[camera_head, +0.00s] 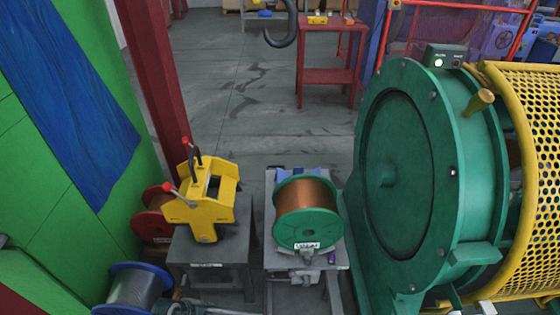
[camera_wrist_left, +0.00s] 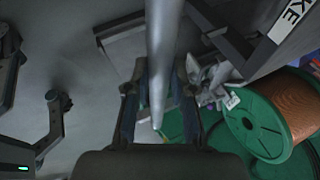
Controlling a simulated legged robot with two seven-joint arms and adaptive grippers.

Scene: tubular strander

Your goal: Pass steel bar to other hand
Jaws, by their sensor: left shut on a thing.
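The steel bar (camera_wrist_left: 164,45) is a smooth, light grey rod in the left wrist view. It runs from the top edge down between the fingers of my left gripper (camera_wrist_left: 158,85), and its lower end shows just above the wrist. My left gripper is shut on the bar, with one dark finger on each side of it. In the head view the bar cannot be made out, and my left gripper cannot be made out clearly either. My right gripper cannot be identified in either view.
A green spool of copper wire (camera_head: 306,198) sits on a grey stand, also visible in the left wrist view (camera_wrist_left: 262,125). A yellow device (camera_head: 205,200) stands on a grey table at left. The large green drum (camera_head: 425,165) fills the right. Open floor (camera_head: 260,90) lies beyond.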

